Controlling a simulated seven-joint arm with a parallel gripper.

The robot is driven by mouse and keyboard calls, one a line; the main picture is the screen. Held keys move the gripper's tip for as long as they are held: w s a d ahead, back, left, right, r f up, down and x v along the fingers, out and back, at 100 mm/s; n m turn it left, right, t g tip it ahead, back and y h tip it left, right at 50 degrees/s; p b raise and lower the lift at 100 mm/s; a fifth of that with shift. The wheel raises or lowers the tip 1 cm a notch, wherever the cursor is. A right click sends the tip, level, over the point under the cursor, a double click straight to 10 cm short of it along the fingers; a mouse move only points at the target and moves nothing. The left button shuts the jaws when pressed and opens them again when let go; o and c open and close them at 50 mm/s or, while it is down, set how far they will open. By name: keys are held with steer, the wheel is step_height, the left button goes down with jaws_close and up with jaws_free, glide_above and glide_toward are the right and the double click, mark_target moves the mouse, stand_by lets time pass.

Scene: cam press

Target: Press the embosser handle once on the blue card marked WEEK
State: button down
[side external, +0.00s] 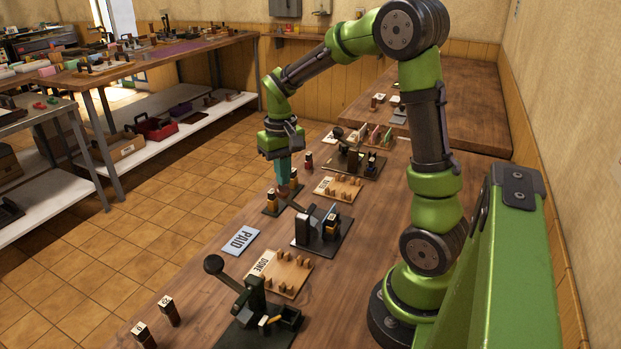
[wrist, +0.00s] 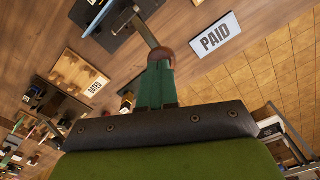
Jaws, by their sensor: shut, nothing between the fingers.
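My gripper (side external: 285,182) points down with its green fingers together and empty. In the wrist view the fingertips (wrist: 158,68) are at a round brown knob (wrist: 165,53) on the end of a grey lever (wrist: 146,31). I cannot tell if they touch it. The lever runs back to the middle black press (side external: 322,232), which also shows at the top of the wrist view (wrist: 122,22). A blue edge, perhaps a card (wrist: 97,12), shows by that press, its marking unreadable. A pale blue card marked PAID (side external: 240,241) lies flat on the table. I can read WEEK on no card.
A front press with a raised black-knobbed lever (side external: 236,284) and a far press (side external: 352,160) stand on the same table. A wooden tray marked DONE (side external: 290,272) and another tray (side external: 339,187) sit between them. Small stamps (side external: 168,311) stand near the front edge.

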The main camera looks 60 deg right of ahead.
steer(key=shift+r, duration=0.35)
steer(key=shift+r, duration=2.45)
steer(key=s+a+r+n+t+y, duration=0.1)
steer(key=s+a+r+t, duration=0.1)
steer(key=s+a, duration=0.3)
steer(key=s+a+r+n+t+y, duration=0.1)
steer(key=s+a+t, duration=0.4)
steer(key=a, duration=0.6)
steer(key=shift+s+a+r, duration=0.3)
steer(key=shift+s+r, duration=0.15)
steer(key=shift+r, duration=0.3)
